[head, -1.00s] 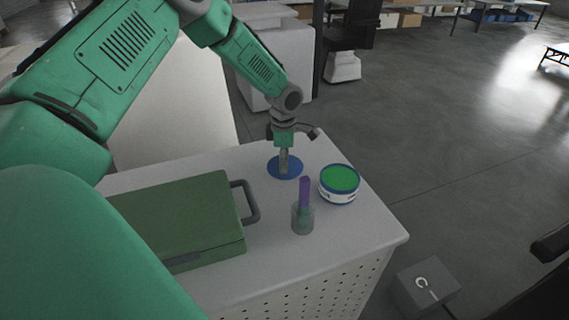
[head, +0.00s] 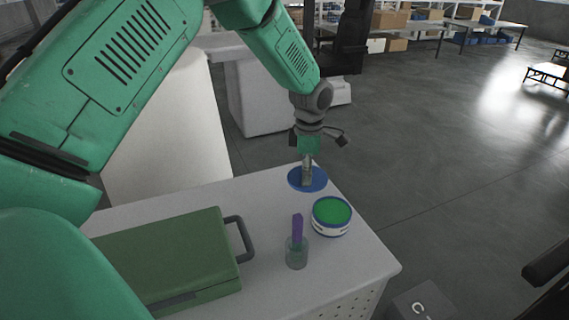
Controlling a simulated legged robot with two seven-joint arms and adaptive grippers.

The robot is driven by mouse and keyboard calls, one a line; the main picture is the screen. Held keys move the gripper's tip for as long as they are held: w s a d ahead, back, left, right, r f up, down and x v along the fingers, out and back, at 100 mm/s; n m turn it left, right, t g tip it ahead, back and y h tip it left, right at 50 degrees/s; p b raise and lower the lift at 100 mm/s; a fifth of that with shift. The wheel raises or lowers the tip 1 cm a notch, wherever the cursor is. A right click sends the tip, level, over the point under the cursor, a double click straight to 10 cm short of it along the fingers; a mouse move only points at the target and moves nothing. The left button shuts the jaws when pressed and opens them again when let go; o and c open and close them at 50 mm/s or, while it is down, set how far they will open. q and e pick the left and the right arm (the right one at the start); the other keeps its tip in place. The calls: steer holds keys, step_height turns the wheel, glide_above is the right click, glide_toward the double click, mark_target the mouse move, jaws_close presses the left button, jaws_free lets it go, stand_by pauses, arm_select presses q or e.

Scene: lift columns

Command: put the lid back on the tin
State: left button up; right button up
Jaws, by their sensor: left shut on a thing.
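The tin (head: 331,220) is a short round can, white with blue bands and a green top surface, on the white table near its right edge. The lid (head: 296,183) is a flat blue disc behind the tin and a little to its left. My left gripper (head: 308,180) points down over the lid and is shut on it, at the upright grey part in its middle. Whether the lid is clear of the table is hard to tell.
A purple stick stands in a small clear cup (head: 297,253) in front of the tin. A green case (head: 165,262) with a grey handle lies at the left of the table (head: 345,272). A grey box (head: 424,302) is on the floor at the lower right.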

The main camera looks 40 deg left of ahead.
arm_select(q)
steer(key=p, duration=0.2)
glide_toward(331, 211)
steer(key=shift+d+f+m, duration=0.1)
steer(key=shift+m, duration=0.2)
step_height(331, 211, down, 4)
steer(key=b, duration=0.3)
steer(key=shift+w+f+b, duration=0.1)
steer(key=shift+f+b, duration=0.6)
steer(key=shift+f, duration=0.45)
arm_select(e)
steer(key=shift+f, duration=0.8)
arm_select(q)
steer(key=shift+r+p, duration=0.15)
steer(key=shift+p, duration=0.4)
arm_select(e)
steer(key=shift+r, duration=0.55)
arm_select(q)
steer(key=shift+f, duration=0.2)
arm_select(e)
steer(key=shift+r, duration=0.15)
arm_select(q)
steer(key=shift+p, duration=0.35)
arm_select(e)
steer(key=shift+r, duration=0.2)
